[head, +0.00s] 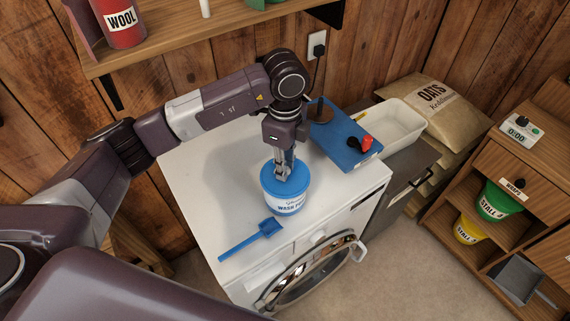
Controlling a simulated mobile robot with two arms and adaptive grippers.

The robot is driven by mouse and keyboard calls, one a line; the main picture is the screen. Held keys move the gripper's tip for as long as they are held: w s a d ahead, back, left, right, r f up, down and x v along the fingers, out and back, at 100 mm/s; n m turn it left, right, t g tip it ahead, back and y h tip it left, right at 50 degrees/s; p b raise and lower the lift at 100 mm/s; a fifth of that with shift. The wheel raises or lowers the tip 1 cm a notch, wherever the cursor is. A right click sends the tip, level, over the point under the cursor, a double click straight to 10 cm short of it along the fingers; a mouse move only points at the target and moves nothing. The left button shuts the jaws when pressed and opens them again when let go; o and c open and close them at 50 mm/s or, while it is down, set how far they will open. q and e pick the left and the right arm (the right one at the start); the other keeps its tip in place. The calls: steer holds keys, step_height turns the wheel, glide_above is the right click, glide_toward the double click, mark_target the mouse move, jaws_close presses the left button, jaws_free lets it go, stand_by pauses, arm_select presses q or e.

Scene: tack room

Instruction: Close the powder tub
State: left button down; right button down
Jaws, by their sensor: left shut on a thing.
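The powder tub (287,205) is white with a "WASH" label and stands upright on top of the white washing machine. A round blue lid (298,184) is over its mouth; I cannot tell whether it is fully seated. My left gripper (282,178) points down from above and is shut on the lid, its fingers at the middle of it. The fingers hide part of the lid's top. My right gripper is not in view.
A blue scoop (262,231) lies left of the tub on the washing machine (190,180). A blue board (335,142) with small items and a white bin (402,115) are behind right. A wooden shelf (200,32) hangs above; an oats sack (430,105) is right.

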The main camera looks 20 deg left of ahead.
arm_select(q)
steer(key=shift+f+b, duration=0.4)
stand_by(0.7)
steer(key=c, duration=1.7)
jaws_free()
step_height(320, 180, up, 12)
steer(key=shift+r, duration=0.1)
step_height(320, 180, up, 6)
steer(key=p, duration=0.4)
